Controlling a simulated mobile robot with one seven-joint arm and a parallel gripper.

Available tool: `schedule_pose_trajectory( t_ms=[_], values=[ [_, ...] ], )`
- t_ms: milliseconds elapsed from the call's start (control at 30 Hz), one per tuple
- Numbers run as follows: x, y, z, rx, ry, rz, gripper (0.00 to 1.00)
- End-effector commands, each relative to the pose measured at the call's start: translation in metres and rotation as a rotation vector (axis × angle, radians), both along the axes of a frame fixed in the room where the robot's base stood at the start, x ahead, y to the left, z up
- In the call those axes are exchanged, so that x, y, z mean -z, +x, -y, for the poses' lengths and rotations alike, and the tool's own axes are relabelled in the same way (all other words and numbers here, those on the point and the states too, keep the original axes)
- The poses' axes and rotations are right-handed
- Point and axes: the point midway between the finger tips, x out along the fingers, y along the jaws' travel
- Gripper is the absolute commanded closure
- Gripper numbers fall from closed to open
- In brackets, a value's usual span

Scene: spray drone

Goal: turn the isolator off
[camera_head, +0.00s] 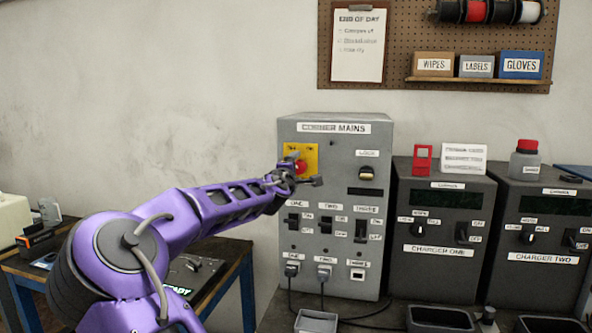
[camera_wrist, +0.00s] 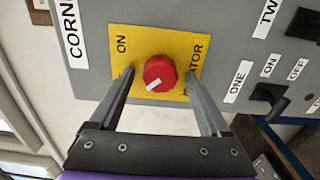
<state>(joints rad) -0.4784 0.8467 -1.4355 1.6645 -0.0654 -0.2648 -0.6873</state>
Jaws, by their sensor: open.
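The isolator is a round red knob (camera_wrist: 160,71) on a yellow plate (camera_wrist: 121,42). A white mark on the knob points to the lower left in the wrist view, where the picture is turned sideways. "ON" is printed on the plate to the left of the knob; the lettering to its right is partly covered by a finger. My gripper (camera_wrist: 160,75) is open, one finger on each side of the knob, with gaps showing. In the head view, my gripper (camera_head: 303,181) is at the yellow plate (camera_head: 311,152) and partly covers the red knob (camera_head: 300,166).
The grey Corner Mains cabinet (camera_head: 345,278) carries black switches (camera_head: 326,226) below and a lock (camera_head: 367,173) to the right. Charger One (camera_head: 440,270) and Charger Two (camera_head: 543,275) stand to its right. Trays and cables lie in front. The wall at left is clear.

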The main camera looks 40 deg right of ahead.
Motion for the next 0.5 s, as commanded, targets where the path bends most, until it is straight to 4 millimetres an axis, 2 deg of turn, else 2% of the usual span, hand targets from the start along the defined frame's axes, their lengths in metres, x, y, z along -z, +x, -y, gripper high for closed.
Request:
schedule_pose_trajectory(
  t_ms=[267,500],
  values=[
    [0.001,-0.005,-0.008,-0.001,0.001,0.0,0.19],
    [0.001,-0.028,-0.037,-0.003,0.001,0.001,0.19]
  ],
)
